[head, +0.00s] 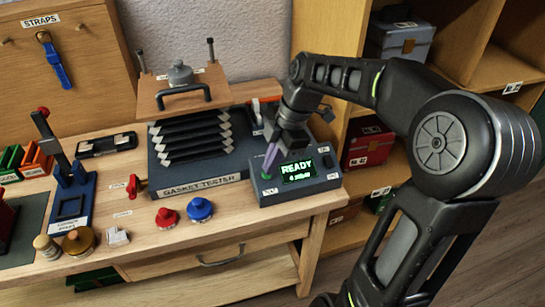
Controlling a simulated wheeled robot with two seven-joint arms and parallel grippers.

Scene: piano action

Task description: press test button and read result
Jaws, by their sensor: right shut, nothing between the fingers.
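The gasket tester (200,180) stands on the wooden bench, with black bellows (188,137) under a wooden top board (190,92) with a handle. Its grey control box (325,183) sits at the right, with a lit display (298,171) that reads READY in green; the smaller line below is hard to read. A green test button (266,175) is on the box, left of the display. My right gripper (270,157) is shut and empty, pointing down just above the button; I cannot tell whether it touches. My left gripper is not in view.
A red knob (167,218) and a blue knob (199,210) lie at the bench front. A blue press stand (72,200) is at the left. Shelves with a grey box (400,40) and a red box (368,146) stand at the right. My right arm covers part of them.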

